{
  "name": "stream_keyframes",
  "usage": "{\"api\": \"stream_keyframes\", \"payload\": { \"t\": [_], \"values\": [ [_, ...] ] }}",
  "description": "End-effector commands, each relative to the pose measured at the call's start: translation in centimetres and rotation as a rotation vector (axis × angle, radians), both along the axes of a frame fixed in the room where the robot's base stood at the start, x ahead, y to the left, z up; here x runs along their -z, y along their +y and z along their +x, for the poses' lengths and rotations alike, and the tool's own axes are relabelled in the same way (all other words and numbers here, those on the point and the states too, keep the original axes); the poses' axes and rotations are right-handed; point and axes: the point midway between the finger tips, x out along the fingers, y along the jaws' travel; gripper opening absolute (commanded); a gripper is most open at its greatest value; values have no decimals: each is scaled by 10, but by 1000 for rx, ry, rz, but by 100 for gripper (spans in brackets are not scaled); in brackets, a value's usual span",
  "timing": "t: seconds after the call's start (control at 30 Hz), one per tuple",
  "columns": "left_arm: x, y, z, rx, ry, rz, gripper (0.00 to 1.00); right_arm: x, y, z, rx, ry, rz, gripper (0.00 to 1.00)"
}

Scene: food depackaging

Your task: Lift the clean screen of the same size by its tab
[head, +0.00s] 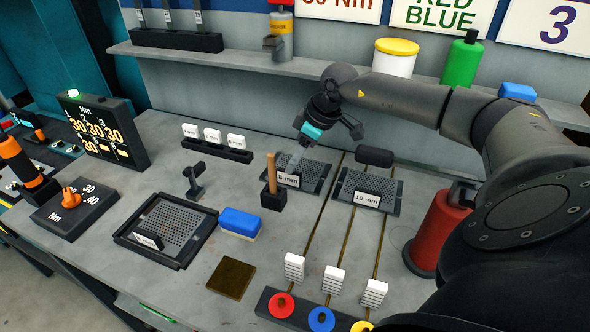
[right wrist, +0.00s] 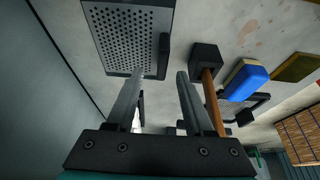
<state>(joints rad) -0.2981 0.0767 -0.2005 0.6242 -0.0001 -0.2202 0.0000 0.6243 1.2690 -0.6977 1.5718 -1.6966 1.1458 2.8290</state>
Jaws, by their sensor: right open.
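My right gripper (head: 295,158) reaches down over a perforated grey screen (head: 311,174) with an upright white-labelled tab (head: 288,179); the label's digit is hard to read, followed by "mm". In the right wrist view my right gripper (right wrist: 159,76) is open, with its fingertips near the edge of a perforated screen (right wrist: 128,38) that has a dark bar (right wrist: 164,56) on one side. I see nothing gripped. A second screen (head: 372,184) with a "10 mm" tab (head: 367,198) lies to the right. Another screen (head: 178,222) with a small tab (head: 148,240) lies in a dark tray at left. My left gripper is not in view.
A wooden-handled tool in a black block (head: 272,199) stands close to the gripper and shows in the right wrist view (right wrist: 205,57). A blue sponge (head: 239,222), a brown pad (head: 231,278) and a rail with coloured rings (head: 321,317) lie nearer. A red cylinder (head: 437,232) stands right.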

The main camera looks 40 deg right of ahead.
Motion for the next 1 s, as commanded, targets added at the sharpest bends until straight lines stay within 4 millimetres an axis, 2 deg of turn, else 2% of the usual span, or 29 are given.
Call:
{"api": "stream_keyframes", "payload": {
  "t": [0.13,0.4,0.7,0.77,1.0],
  "values": [
    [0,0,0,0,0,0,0,10,3,2,-1,1,2,52],
    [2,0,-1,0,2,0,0,46,11,13,-1,1,2,52],
    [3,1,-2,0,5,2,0,51,11,15,-1,-1,0,52],
    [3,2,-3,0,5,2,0,51,11,15,-1,0,0,48],
    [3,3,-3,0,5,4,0,51,11,15,-1,0,0,21]
  ]
}}
